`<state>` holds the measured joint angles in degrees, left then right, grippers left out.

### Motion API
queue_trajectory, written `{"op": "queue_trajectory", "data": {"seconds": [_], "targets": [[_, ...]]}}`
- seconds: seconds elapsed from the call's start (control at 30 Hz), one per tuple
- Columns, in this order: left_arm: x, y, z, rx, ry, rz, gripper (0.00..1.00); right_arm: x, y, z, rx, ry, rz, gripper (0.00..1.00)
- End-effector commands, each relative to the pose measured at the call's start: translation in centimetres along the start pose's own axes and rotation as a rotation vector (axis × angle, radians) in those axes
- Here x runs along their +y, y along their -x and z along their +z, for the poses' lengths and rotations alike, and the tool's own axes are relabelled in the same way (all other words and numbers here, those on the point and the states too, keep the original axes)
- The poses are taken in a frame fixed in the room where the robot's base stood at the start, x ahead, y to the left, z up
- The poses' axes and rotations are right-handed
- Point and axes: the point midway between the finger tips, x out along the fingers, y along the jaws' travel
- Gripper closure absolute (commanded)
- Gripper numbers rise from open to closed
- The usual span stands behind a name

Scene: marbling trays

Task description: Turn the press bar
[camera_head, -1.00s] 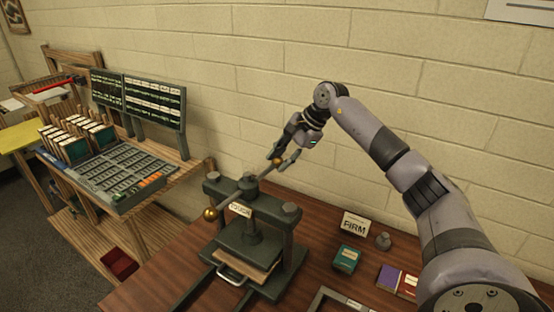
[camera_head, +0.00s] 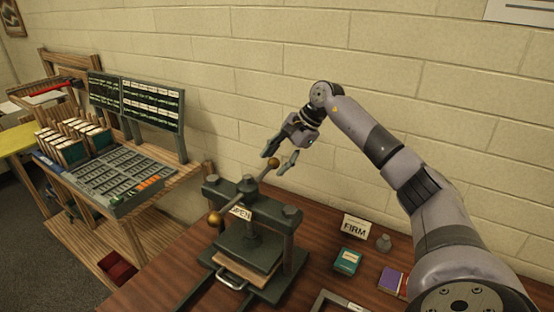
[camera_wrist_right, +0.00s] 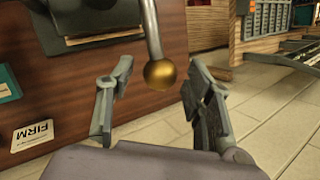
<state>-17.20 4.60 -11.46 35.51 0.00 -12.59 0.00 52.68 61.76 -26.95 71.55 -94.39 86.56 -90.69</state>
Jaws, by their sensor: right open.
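The press (camera_head: 290,232) is a dark green frame on the wooden table, with a bar (camera_head: 258,183) across its top. The bar has a brass ball at each end, a far one (camera_head: 273,163) and a near one (camera_head: 215,218). A sign on the press (camera_head: 240,212) reads OPEN. My right gripper (camera_head: 279,163) is open by the far ball. In the right wrist view the ball (camera_wrist_right: 160,74) sits between the spread fingers (camera_wrist_right: 158,88), with no clear contact. My left gripper is not in view.
A FIRM sign (camera_head: 355,227), a teal box (camera_head: 347,261) and a small grey weight (camera_head: 384,243) stand right of the press. A purple and red item (camera_head: 391,279) lies near my arm. A block wall rises behind; a wooden stand with a keyboard (camera_head: 118,174) is left.

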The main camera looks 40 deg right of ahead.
Motion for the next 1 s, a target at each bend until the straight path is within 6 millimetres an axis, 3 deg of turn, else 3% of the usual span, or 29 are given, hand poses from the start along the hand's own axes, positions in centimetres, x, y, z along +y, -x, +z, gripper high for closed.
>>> {"op": "queue_trajectory", "data": {"seconds": [0.17, 0.5, 0.7, 1.0], "targets": [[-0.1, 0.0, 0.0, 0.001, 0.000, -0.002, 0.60, 0.0, 1.1, -0.1, 0.002, 0.000, -0.001, 0.52], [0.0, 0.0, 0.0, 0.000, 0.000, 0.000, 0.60, -0.1, 8.0, -0.1, 0.001, 0.000, -0.004, 0.52], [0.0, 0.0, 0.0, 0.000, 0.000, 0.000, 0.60, -0.1, 11.0, 0.0, 0.001, 0.000, -0.002, 0.52], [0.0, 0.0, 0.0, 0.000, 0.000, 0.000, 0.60, 0.0, 12.0, 0.0, 0.000, 0.000, 0.000, 0.52]]}}
